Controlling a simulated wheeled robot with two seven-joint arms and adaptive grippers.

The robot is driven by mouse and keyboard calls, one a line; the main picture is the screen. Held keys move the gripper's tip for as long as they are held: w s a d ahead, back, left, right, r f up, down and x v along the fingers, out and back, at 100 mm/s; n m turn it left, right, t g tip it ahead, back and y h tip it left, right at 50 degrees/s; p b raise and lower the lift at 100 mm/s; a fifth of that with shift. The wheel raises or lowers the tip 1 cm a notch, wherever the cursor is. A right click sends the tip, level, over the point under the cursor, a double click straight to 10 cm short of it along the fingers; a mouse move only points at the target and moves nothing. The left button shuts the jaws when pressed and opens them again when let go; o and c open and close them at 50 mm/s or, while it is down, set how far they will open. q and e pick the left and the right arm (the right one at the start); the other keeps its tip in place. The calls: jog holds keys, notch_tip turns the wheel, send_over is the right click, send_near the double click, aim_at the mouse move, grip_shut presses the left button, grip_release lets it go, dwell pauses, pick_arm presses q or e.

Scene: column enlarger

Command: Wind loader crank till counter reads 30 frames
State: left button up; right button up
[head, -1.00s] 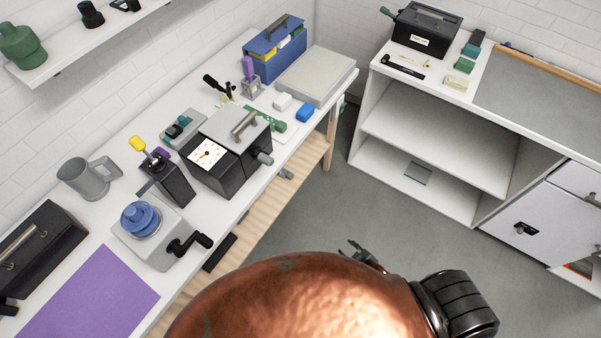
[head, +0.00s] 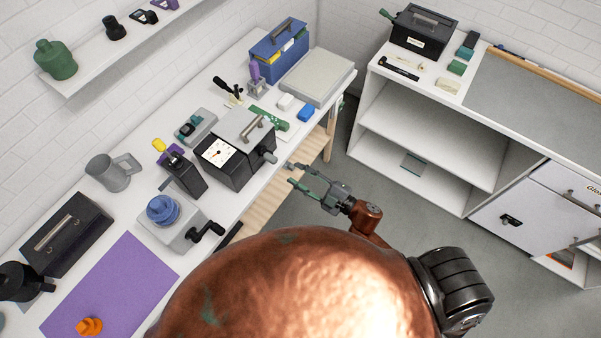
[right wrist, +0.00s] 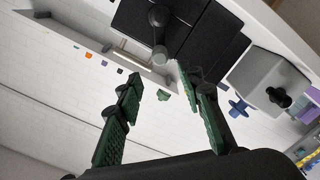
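A black box (head: 230,165) with a white dial (head: 218,151) stands on the bench; the dial is too small to read. A grey knob or crank end (head: 268,157) sticks out of its right side, and it also shows in the right wrist view (right wrist: 159,52). Nearer, a pale grey box (head: 172,232) carries a blue knob (head: 163,209) and a black crank (head: 207,231). My right gripper (head: 296,177) is open and empty, beyond the bench's front edge and apart from the black box. Its green fingers (right wrist: 163,105) are spread in the right wrist view. My left gripper is not visible.
A black holder (head: 183,175) with a yellow-topped tool stands between the two boxes. A grey mug (head: 113,171), a purple mat (head: 112,285) and a blue toolbox (head: 277,52) are also on the bench. The floor between bench and cabinet (head: 432,140) is clear.

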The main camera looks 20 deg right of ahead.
aim_at(276, 162)
jog(key=shift+b+x, duration=0.65)
jog(key=shift+x, duration=3.5)
jog(key=shift+f, duration=0.1)
jog(key=shift+w+a, duration=0.15)
jog(key=shift+p, duration=0.3)
jog(key=shift+c, duration=0.2)
grip_shut()
